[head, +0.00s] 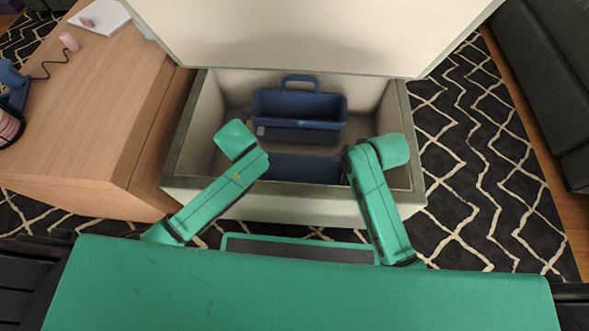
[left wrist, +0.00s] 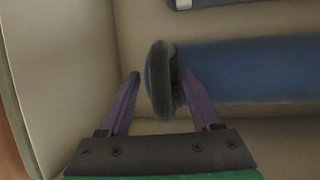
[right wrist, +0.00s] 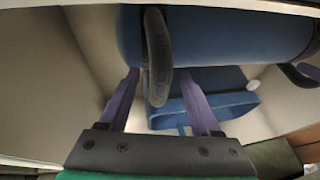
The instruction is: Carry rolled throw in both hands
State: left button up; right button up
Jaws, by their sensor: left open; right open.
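The rolled throw (head: 300,168) is a blue roll lying low inside the open chest, between my two arms. In the left wrist view the throw (left wrist: 255,70) has a dark grey loop (left wrist: 161,80) at its end. My left gripper (left wrist: 159,74) is open, its fingers on either side of that loop. In the right wrist view the throw (right wrist: 220,35) fills the top, with another dark loop (right wrist: 157,55) at this end. My right gripper (right wrist: 159,72) is open with its fingers on either side of this loop. Both grippers' fingers are hidden in the head view.
The cream chest (head: 300,205) has its lid (head: 315,35) raised. A blue caddy (head: 298,105) with a handle stands inside, behind the throw. A wooden desk (head: 85,110) stands close at left. Patterned rug (head: 480,170) is clear at right, with a dark sofa (head: 545,80) beyond.

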pick_arm(q)
grip_shut()
pick_arm(e)
grip_shut()
pick_arm(q)
jog(key=shift+r, duration=0.1)
pick_arm(e)
jog(key=shift+r, duration=0.1)
dwell(0.9)
